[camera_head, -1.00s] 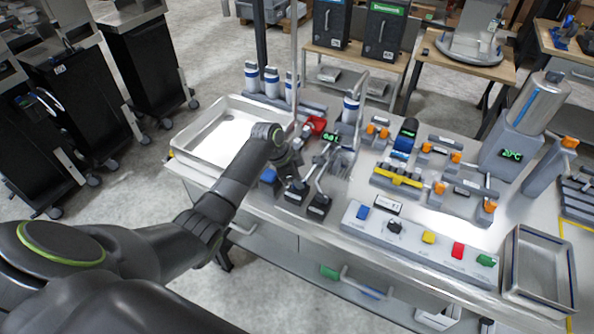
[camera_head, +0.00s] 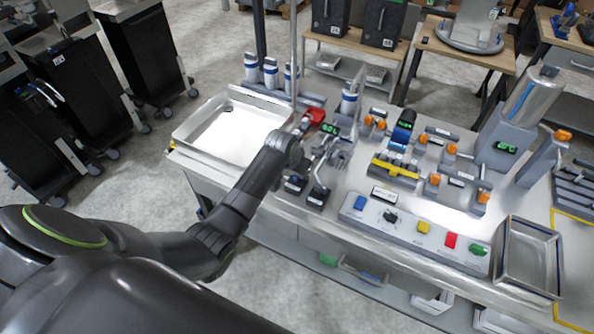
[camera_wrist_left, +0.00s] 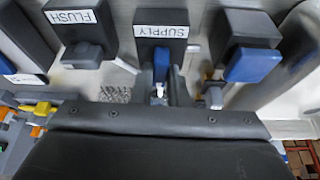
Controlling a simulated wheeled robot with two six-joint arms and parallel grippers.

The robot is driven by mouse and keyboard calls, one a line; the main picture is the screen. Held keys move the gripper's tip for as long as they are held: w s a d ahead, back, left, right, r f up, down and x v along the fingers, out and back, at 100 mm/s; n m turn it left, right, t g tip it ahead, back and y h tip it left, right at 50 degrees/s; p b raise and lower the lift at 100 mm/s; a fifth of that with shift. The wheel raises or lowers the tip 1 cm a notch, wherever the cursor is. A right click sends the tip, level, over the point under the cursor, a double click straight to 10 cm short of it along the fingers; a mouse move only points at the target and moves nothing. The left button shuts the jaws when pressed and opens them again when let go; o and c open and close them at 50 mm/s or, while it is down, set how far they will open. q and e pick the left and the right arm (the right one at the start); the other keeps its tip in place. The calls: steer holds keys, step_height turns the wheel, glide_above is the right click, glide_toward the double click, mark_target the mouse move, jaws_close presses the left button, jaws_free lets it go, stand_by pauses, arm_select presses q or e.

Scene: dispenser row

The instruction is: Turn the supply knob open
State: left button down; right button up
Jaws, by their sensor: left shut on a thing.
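The supply knob (camera_wrist_left: 161,62) is a blue handle on a black block labelled SUPPLY, in the middle of the left wrist view. My left gripper (camera_wrist_left: 161,84) is shut on this blue handle, with a dark finger at either side. In the head view the black supply block (camera_head: 295,184) stands at the front edge of the bench. My left gripper (camera_head: 298,165) is above it there, partly hidden by my wrist, and the handle is hidden. My right gripper is not in view.
A white tray (camera_head: 186,136) lies left on the bench. A panel of coloured buttons (camera_head: 412,238) is to the right.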

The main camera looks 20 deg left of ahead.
arm_select(q)
steer(key=shift+r+n+y, duration=0.1)
steer(key=shift+n+y, duration=0.2)
steer(key=shift+n, duration=0.2)
steer(key=c, duration=1.4)
jaws_free()
steer(key=shift+c, duration=0.2)
steer(key=shift+s+r, duration=0.2)
steer(key=shift+r, duration=0.3)
steer(key=b+v, duration=0.3)
steer(key=v, duration=1.3)
steer(key=shift+s, duration=0.15)
steer(key=shift+a+r, duration=0.1)
